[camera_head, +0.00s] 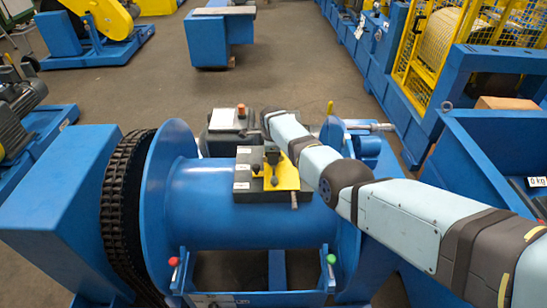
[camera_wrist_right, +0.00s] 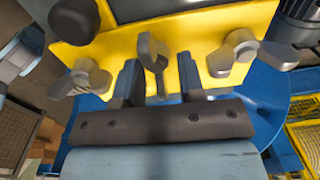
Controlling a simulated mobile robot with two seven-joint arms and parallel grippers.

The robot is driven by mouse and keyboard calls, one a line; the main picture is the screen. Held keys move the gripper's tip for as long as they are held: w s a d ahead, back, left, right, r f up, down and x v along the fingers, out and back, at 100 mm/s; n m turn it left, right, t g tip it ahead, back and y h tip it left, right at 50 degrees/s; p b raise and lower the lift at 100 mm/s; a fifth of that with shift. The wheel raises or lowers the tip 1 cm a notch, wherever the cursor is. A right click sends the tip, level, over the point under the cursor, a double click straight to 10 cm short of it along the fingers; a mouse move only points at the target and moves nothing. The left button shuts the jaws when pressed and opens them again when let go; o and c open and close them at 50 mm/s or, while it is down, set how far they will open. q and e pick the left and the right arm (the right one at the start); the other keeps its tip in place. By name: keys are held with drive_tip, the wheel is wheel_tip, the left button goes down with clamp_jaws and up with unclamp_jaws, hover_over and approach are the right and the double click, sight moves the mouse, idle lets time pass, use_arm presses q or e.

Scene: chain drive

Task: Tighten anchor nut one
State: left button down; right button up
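A yellow plate (camera_head: 283,178) is fixed on a dark block on top of the blue drum (camera_head: 205,198). In the right wrist view the yellow plate (camera_wrist_right: 188,45) carries grey wing nuts: a left one (camera_wrist_right: 82,79), a middle one (camera_wrist_right: 153,58) and a right one (camera_wrist_right: 240,52). I cannot tell which is anchor nut one. My right gripper (camera_head: 270,147) is above the plate; in its wrist view (camera_wrist_right: 158,78) the fingers are apart, on either side of the middle nut with visible gaps. My left gripper is not in view.
A black chain (camera_head: 122,205) wraps the drum's left side, beside a blue housing (camera_head: 58,205). A red-knobbed lever (camera_head: 174,270) and a green-knobbed lever (camera_head: 331,268) stand in front. Behind the drum is a grey box (camera_head: 222,120). A blue frame stands at right.

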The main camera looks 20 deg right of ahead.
drive_tip(key=shift+s+f, duration=0.1)
drive_tip(key=shift+f, duration=0.1)
drive_tip(key=shift+r, duration=0.1)
drive_tip(key=shift+r, duration=0.35)
wheel_tip(320, 180, up, 5)
drive_tip(key=shift+s+a+r+p, duration=0.1)
drive_tip(key=shift+a+p, duration=0.05)
drive_tip(key=shift+p, duration=0.95)
wheel_tip(320, 180, up, 8)
drive_tip(key=shift+s, duration=0.1)
